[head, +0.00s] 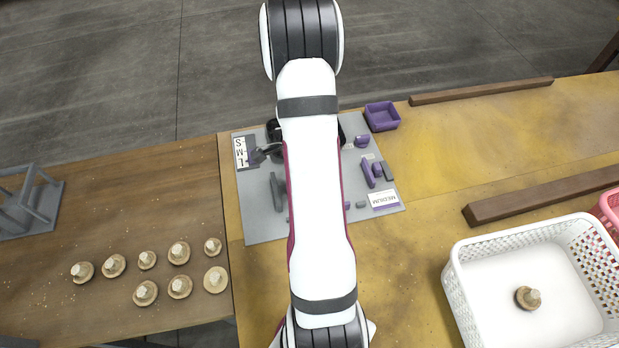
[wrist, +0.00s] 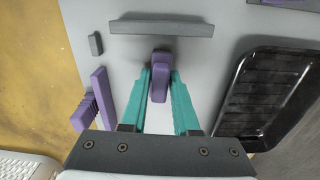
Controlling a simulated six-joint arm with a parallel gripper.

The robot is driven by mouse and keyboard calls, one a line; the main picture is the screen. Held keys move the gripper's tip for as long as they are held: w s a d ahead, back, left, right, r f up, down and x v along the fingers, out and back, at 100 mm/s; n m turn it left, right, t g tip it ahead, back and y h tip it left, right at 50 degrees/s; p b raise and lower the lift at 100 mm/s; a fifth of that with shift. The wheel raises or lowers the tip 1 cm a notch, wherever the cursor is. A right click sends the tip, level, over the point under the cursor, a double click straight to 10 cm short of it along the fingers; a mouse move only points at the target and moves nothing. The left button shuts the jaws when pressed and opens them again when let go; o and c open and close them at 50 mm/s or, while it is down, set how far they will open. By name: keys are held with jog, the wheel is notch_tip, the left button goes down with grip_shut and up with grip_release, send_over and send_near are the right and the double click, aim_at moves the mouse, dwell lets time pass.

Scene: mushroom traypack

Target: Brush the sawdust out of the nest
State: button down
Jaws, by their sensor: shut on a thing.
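My gripper (wrist: 160,88) shows in the wrist view with its two teal fingers shut on a purple handle (wrist: 158,66), a smooth, rounded block. I cannot see bristles on it, nor tell whether its lower end touches the grey mat (wrist: 225,35). In the head view my arm hides the gripper and the middle of the mat (head: 262,222). A grey rail (wrist: 162,27) lies on the mat just beyond the handle. A black ribbed tray (wrist: 270,92) lies to the right in the wrist view. I cannot make out sawdust on the visible mat.
Purple and grey pieces (head: 368,172), a MEDIUM card (head: 383,199) and a purple bin (head: 382,115) stand right of my arm. An L-M-S card (head: 241,153) lies left. Several mushrooms (head: 179,252) lie on the left table. A white basket (head: 456,279) holds one mushroom (head: 527,297).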

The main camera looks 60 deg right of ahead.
jog(key=shift+w+a, duration=0.25)
jog(key=shift+a, duration=0.05)
jog(key=shift+d+r, duration=0.1)
jog(key=shift+r, duration=4)
jog(key=w+a+r+n, duration=1.05)
jog(key=a+n, duration=0.25)
jog(key=n, duration=0.2)
jog(key=w+a+r+n, duration=0.1)
jog(key=a+r+n, duration=0.8)
jog(key=a+n, duration=0.3)
jog(key=a, duration=0.2)
jog(key=shift+a+n, duration=0.3)
jog(key=shift+d, duration=0.1)
